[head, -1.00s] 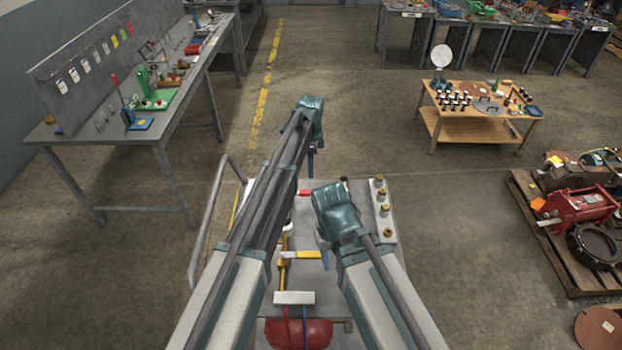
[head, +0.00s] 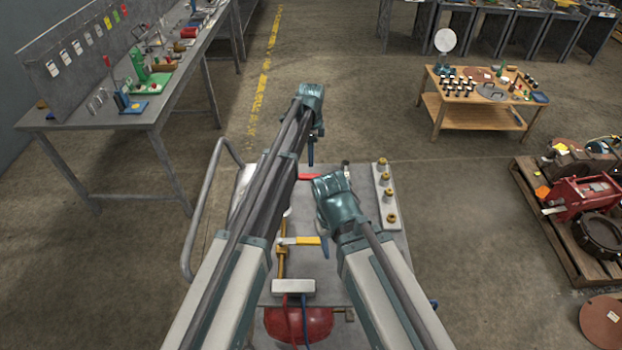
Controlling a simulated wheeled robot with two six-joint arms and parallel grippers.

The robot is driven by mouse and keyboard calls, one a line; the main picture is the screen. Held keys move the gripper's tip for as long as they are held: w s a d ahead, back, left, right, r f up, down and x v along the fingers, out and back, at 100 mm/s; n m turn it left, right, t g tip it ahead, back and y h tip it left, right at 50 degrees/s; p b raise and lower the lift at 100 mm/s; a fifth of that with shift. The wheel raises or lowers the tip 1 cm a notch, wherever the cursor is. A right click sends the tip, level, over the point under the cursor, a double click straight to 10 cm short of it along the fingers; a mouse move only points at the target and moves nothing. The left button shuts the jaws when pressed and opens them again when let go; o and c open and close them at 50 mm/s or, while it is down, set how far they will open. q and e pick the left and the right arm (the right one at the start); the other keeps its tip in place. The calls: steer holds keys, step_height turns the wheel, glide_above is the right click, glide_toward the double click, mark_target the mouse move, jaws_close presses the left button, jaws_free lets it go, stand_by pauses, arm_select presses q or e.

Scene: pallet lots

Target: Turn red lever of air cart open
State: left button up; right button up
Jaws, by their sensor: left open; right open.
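The air cart (head: 350,288) stands in front of me, with a grey top and a red tank (head: 300,325) low at the front. Its red lever (head: 309,177) shows as a short red bar lying sideways between my two arms, partly hidden. My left gripper (head: 311,150) is open, beyond the red lever and apart from it in the picture. My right gripper (head: 326,235) is open, nearer to me, over the right part of the cart top. A yellow lever (head: 305,240) sits on a brass pipe below the red one.
A row of brass fittings on a pale block (head: 385,195) lies right of my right gripper. The cart's tube handle (head: 196,215) curves at left. A grey workbench (head: 165,112) stands left, a wooden table (head: 470,118) behind right, a loaded pallet (head: 548,225) at right.

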mark_target(311, 175)
arm_select(q)
step_height(311, 175, down, 9)
steer(key=b, duration=0.7)
steer(key=shift+b, duration=0.4)
arm_select(e)
step_height(311, 175, down, 9)
steer(key=shift+r, duration=0.1)
arm_select(q)
steer(key=shift+r, duration=0.1)
jaws_close()
